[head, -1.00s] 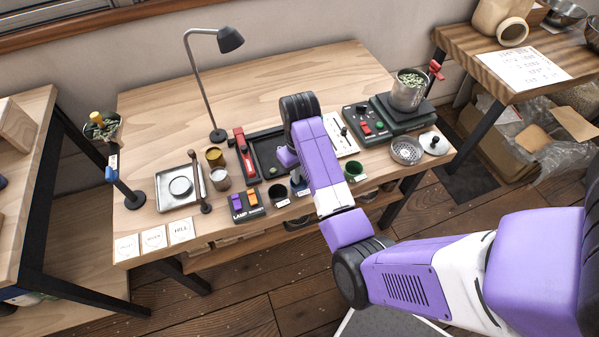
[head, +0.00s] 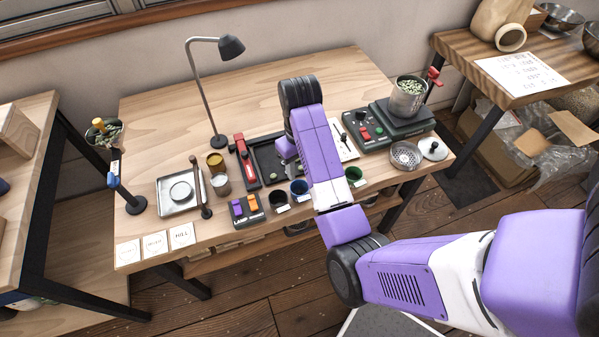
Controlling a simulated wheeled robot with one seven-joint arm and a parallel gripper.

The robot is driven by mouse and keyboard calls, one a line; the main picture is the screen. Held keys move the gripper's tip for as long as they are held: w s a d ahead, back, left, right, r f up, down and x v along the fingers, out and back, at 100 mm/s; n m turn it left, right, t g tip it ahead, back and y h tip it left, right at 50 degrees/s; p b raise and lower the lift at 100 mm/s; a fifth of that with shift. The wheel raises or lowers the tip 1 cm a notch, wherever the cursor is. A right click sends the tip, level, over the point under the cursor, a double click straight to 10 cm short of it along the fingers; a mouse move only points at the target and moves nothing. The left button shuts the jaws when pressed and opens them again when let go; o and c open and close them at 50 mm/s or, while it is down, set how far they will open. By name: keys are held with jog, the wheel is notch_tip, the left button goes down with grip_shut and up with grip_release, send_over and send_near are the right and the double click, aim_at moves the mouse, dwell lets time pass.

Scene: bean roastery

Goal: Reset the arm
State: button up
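My purple and white arm reaches in from the lower right and bends up over the front middle of the wooden workbench (head: 290,85). Its upper links end in a black joint above the bench. The arm covers part of a black tray (head: 268,158) and the bench's front edge.
A desk lamp (head: 231,47) stands at the back left. A pot of beans (head: 408,97) stands right. The bench's back middle is clear.

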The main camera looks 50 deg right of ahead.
jog(key=shift+r+p, duration=0.45)
jog(key=shift+r, duration=0.4)
jog(key=shift+w, duration=0.1)
jog(key=w+d+r+t+h, duration=0.5)
jog(key=w+r+t+h, duration=0.15)
jog(key=w+t, duration=0.2)
jog(key=s+a+r+n+t+y+b, duration=0.1)
jog(key=s+a+r+n+t+y, duration=0.2)
jog(key=s+a, duration=0.7)
jog(key=s+a+r+n+t+y+b, duration=0.1)
jog(key=s+a+r+t+y, duration=0.1)
jog(key=s+a+r+t, duration=0.55)
jog(key=s+a+f+g, duration=0.2)
jog(key=s+a, duration=0.2)
jog(key=s, duration=0.4)
jog(key=s+a+f+g+y+b, duration=0.1)
jog(key=s+a+f+g, duration=0.1)
jog(key=s, duration=0.6)
jog(key=shift+a+f, duration=0.85)
jog(key=shift+a, duration=0.2)
